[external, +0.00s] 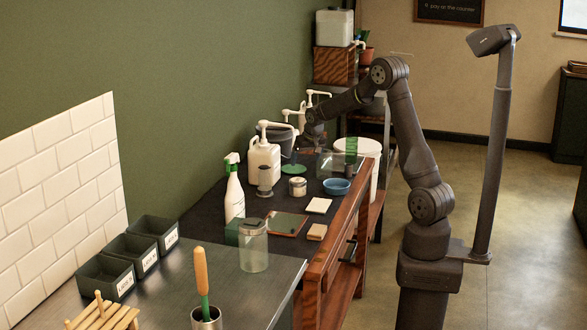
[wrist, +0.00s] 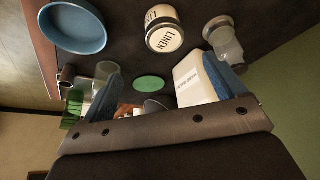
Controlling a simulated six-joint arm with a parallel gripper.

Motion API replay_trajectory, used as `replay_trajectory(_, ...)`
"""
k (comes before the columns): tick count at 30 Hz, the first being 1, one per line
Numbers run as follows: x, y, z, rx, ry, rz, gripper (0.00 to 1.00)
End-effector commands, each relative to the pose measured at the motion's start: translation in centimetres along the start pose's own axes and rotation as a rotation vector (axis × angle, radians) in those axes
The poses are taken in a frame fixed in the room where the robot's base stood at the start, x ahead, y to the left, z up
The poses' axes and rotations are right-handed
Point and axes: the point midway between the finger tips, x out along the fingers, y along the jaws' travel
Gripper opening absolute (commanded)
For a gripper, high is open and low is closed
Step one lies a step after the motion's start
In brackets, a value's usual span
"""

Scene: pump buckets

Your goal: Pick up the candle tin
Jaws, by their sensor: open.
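The candle tin (external: 298,187) is a small cream container with a grey lid, standing upright on the dark counter. In the wrist view the tin (wrist: 164,32), with "LINEN" on its label, lies at the top, beyond the fingertips. My gripper (external: 316,140) hangs above the counter, behind the tin and to its right in the external view. In the wrist view my gripper (wrist: 162,68) has its two blue-grey fingers spread wide with nothing held between them. The tin is apart from both fingers.
A blue bowl (external: 337,186) stands right of the tin and a grey glass piece (external: 265,181) left of it. A white pump jug (external: 263,162) and spray bottle (external: 234,195) stand along the wall. A green disc (wrist: 149,83) lies below my gripper. A white pad (external: 318,205) lies in front.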

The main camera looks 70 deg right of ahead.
Motion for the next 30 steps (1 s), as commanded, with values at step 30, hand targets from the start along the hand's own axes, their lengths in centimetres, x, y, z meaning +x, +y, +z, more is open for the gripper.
replay_trajectory(30, 13.7, -0.8, 0.2, 0.0, -0.002, 0.0, 0.88)
